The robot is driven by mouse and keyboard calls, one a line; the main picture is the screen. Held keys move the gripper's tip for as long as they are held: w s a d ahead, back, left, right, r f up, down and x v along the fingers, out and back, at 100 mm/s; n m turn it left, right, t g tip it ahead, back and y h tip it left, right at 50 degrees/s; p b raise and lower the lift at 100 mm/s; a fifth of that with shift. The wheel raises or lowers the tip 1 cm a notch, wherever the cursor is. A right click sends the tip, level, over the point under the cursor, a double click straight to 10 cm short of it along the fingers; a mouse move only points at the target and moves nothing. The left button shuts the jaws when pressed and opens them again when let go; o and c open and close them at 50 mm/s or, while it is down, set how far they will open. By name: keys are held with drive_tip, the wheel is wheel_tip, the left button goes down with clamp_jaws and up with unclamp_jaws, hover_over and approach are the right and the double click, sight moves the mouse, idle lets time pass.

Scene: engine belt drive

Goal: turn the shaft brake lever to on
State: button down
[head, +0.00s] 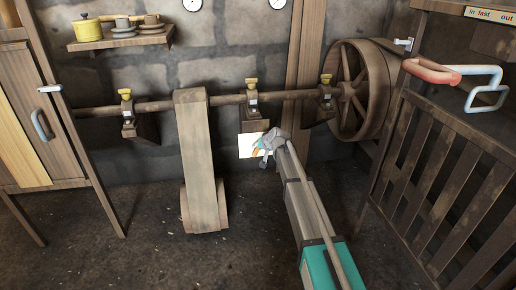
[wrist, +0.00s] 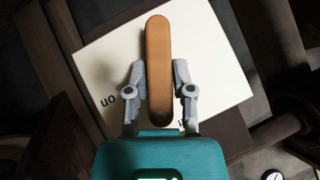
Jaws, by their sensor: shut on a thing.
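The shaft brake lever (wrist: 158,60) is an orange-brown bar with rounded ends in the wrist view. It lies across a white plate (wrist: 215,70), also seen in the head view (head: 245,148), below the middle shaft bearing. The word "on" is printed upside down on the plate, left of the lever. Another mark by the right finger is mostly hidden. My gripper (wrist: 160,80) is shut on the lever, one finger on each side, near its lower half. In the head view my gripper (head: 266,146) covers most of the lever.
A long shaft (head: 205,101) runs along the stone wall through several bearings to a big wooden wheel (head: 361,90). A wide belt (head: 200,150) hangs left of my arm. A slatted wooden frame (head: 445,185) with a red-and-white handle (head: 432,71) stands at right. A cabinet (head: 30,120) stands at left.

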drive_tip(key=shift+f+b, duration=0.1)
drive_tip(key=shift+b, duration=0.2)
drive_tip(key=y+b, duration=0.1)
drive_tip(key=m+y+b, duration=0.2)
drive_tip(key=shift+d+f+y, duration=0.15)
drive_tip(key=shift+f+y, duration=0.1)
drive_tip(key=shift+y, duration=0.15)
drive_tip(key=shift+r+m+y+b, duration=0.1)
drive_tip(key=shift+m+y+b, duration=0.7)
drive_tip(key=shift+b, duration=0.4)
drive_tip(key=c, duration=0.5)
unclamp_jaws()
drive_tip(key=shift+r+p, duration=0.2)
drive_tip(key=shift+p, duration=0.3)
